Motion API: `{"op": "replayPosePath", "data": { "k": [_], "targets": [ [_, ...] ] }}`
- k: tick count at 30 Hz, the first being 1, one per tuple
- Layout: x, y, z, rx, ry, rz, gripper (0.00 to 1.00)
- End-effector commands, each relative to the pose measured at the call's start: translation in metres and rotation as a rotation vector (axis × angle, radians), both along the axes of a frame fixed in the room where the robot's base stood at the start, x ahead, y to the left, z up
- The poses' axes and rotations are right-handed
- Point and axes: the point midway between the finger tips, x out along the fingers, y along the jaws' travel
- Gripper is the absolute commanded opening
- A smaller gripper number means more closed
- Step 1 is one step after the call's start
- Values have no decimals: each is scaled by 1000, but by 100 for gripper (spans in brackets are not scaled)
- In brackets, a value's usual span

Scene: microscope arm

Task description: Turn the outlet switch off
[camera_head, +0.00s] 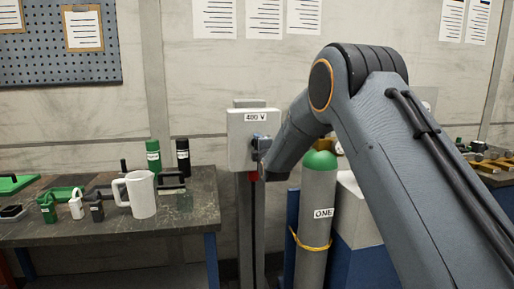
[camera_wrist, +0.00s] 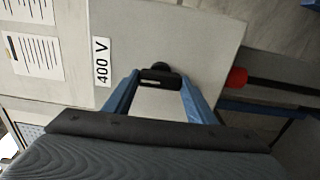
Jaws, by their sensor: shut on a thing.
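The outlet (camera_head: 238,150) is a pale grey box labelled "400 V", mounted on a post between the workbench and the gas cylinder. It fills the middle of the wrist view (camera_wrist: 210,40). Its black switch (camera_wrist: 160,77) sticks out from the front face, between my blue fingers. My gripper (camera_wrist: 160,84) is at the outlet's front, shut on the switch. In the head view my gripper (camera_head: 261,143) meets the right side of the box, and my arm hides the switch there. A red part (camera_wrist: 237,77) sits at the box's lower edge.
A grey cylinder (camera_head: 316,205) with a green top and a "ONE" label stands close right of the post, below my arm. The workbench (camera_head: 185,212) at left holds a white jug (camera_head: 141,195), bottles (camera_head: 183,158) and tools.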

Motion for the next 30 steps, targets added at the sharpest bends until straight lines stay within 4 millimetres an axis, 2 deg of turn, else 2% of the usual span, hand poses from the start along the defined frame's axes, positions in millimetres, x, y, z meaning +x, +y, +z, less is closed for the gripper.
{"op": "replayPosePath", "data": {
  "k": [1,4,12,16,30],
  "targets": [
    [-1,2,-1,-3,0,3,54],
    [0,1,-1,-2,0,2,70],
    [0,-1,0,-1,0,0,70],
    [-6,-2,0,-1,0,0,70],
    [-68,-20,-1,-2,2,0,70]
  ]
}}
